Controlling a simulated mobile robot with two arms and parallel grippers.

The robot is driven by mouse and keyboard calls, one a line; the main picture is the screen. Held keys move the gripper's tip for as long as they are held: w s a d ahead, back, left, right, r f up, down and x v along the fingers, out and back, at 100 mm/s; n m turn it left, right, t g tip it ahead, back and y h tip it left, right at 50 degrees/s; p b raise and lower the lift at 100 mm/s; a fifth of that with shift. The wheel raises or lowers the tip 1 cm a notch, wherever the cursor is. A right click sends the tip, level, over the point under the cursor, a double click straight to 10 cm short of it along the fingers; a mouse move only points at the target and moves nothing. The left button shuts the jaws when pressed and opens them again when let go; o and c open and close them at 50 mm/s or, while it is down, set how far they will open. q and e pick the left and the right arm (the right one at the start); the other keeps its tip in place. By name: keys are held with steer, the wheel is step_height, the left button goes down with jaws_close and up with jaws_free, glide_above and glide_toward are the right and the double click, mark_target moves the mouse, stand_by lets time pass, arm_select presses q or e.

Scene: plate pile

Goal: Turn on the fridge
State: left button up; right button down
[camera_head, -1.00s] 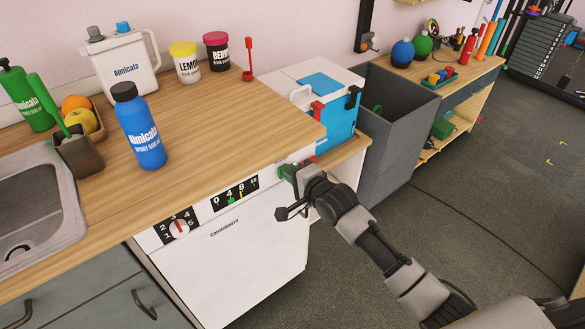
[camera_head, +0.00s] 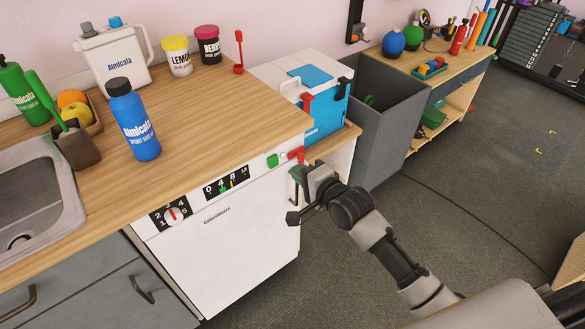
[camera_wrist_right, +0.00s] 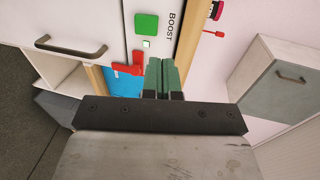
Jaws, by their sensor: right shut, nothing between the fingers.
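The white under-counter appliance (camera_head: 235,250) has a front panel with a dial (camera_head: 172,214), a numbered slider (camera_head: 227,184) and a green square button (camera_head: 272,161). The button also shows in the right wrist view (camera_wrist_right: 146,24) beside the word BOOST, with a small white square under it. A red lever-like part (camera_head: 297,154) sits at the panel's right end, seen also in the wrist view (camera_wrist_right: 128,66). My right gripper (camera_head: 297,178) is shut and empty just below and right of the button, apart from it in the picture. My left gripper is not in view.
A blue and white cooler (camera_head: 322,118) stands right of the counter, with a grey bin (camera_head: 385,125) beside it. A blue bottle (camera_head: 134,120) and tubs stand on the wooden counter (camera_head: 215,120). Floor is open at right. A dark handle (camera_wrist_right: 70,47) is on the white front.

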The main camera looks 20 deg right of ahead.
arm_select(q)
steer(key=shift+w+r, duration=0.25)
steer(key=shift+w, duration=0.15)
arm_select(e)
steer(key=v, duration=0.2)
steer(key=r+v, duration=0.1)
steer(key=v, duration=0.2)
steer(key=shift+w, duration=0.2)
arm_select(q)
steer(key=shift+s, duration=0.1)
arm_select(e)
steer(key=shift+r, duration=0.1)
